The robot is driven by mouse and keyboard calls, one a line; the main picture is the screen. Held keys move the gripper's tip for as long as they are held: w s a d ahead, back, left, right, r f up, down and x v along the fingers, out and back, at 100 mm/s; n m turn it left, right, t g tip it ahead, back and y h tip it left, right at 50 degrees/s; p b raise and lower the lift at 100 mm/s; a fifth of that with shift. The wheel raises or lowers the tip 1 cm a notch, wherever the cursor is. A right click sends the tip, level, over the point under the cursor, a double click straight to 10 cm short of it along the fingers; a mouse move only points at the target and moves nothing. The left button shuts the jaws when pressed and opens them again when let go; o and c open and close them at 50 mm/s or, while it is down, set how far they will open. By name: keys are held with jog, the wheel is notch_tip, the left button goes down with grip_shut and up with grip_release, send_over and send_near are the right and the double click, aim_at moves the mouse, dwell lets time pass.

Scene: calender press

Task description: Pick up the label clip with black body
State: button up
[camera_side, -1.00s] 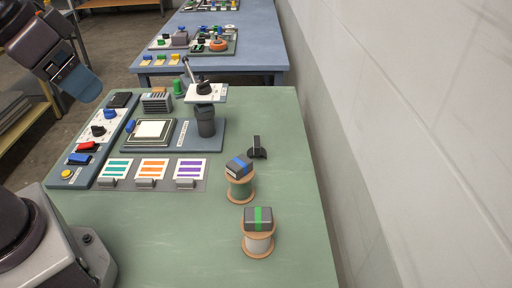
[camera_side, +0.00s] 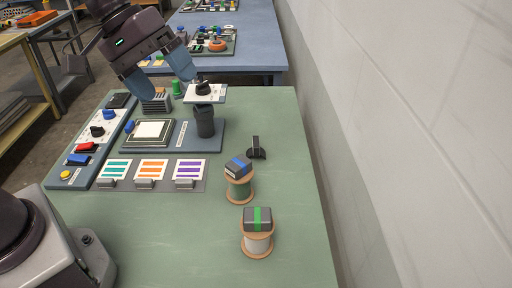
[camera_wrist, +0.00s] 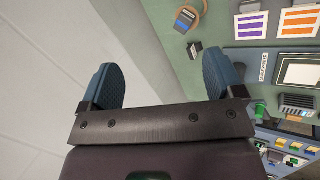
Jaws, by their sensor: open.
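A small black clip (camera_side: 257,148), which looks like the label clip with black body, stands on the green table right of the dark press stand. My gripper (camera_side: 163,76) is open and empty, with two blue fingers wide apart. It is above the back of the table, behind and left of the clip, and clear of it. In the wrist view the gripper (camera_wrist: 164,82) has mostly pale wall between its fingers.
A press stand (camera_side: 205,121) with a white top plate is close to my right finger. Two spools, one carrying a blue-banded block (camera_side: 238,167), one a green-banded block (camera_side: 258,219), stand nearer the front. A striped card panel (camera_side: 150,173) lies left. The wall (camera_side: 390,130) bounds the right.

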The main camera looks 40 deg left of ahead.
jog(key=w+f+n+h, duration=0.3)
jog(key=w+f+n, duration=0.25)
jog(key=w, duration=0.35)
jog(key=n+t+h, duration=0.1)
jog(key=n+t, duration=0.6)
jog(key=n, duration=0.9)
send_near(263, 152)
jog(key=shift+w+d+r+m, duration=0.25)
jog(key=shift+w+d+r, duration=0.45)
jog(key=shift+d, duration=0.2)
jog(key=shift+w+f, duration=0.15)
jog(key=x, duration=0.7)
jog(key=shift+d, duration=0.15)
jog(key=c, duration=1)
